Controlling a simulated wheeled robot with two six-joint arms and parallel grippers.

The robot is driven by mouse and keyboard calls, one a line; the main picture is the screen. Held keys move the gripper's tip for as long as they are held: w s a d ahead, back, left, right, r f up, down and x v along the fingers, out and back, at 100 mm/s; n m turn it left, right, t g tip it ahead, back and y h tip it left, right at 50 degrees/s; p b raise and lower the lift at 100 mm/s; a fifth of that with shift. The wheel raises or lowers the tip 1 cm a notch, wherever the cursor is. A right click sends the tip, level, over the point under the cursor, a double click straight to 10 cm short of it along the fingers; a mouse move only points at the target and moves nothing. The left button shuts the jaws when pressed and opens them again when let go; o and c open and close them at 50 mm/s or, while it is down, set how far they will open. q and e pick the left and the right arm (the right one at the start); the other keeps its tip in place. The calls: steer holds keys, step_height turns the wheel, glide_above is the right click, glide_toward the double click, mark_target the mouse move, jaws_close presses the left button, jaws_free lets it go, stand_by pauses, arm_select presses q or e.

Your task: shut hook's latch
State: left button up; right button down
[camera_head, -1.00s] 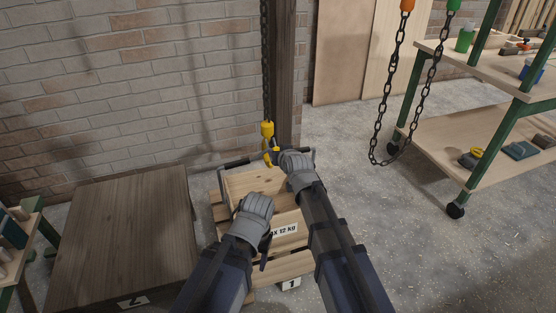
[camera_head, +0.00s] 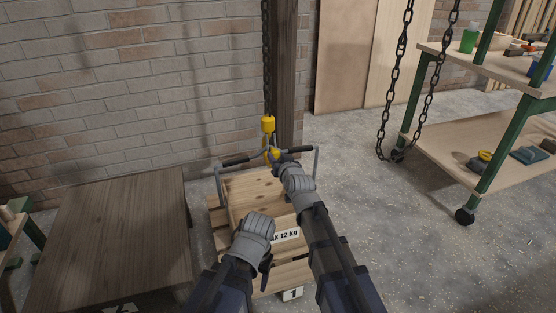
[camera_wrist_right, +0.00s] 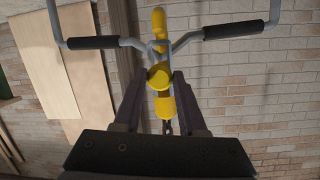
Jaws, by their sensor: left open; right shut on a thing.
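A yellow hook (camera_head: 268,126) hangs on a dark chain above a wooden crate (camera_head: 254,190). In the right wrist view the hook (camera_wrist_right: 158,78) lies between my right fingers, with the grey lifting bars (camera_wrist_right: 205,36) meeting at its curved end. I cannot make out the latch clearly. My right gripper (camera_head: 279,158) is shut on the hook's lower part; its fingers (camera_wrist_right: 160,98) show on both sides of the yellow metal. My left gripper (camera_head: 265,262) is open, lower down, in front of the crate and apart from the hook.
A wooden box (camera_head: 118,235) stands left of the crate. A wooden post (camera_head: 289,75) and brick wall (camera_head: 150,100) are behind the hook. Another chain (camera_head: 388,120) hangs at right, before a green-framed workbench (camera_head: 455,150). The floor between is clear.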

steer(key=shift+f+b, duration=0.35)
steer(key=shift+f, duration=0.25)
steer(key=shift+w+f, duration=0.1)
steer(key=c, duration=0.9)
jaws_free()
steer(key=shift+f, duration=0.1)
steer(key=shift+o, duration=1)
steer(key=shift+w+d+f, duration=0.1)
steer(key=shift+w, duration=0.05)
steer(key=shift+o, duration=1)
steer(key=shift+r, duration=0.2)
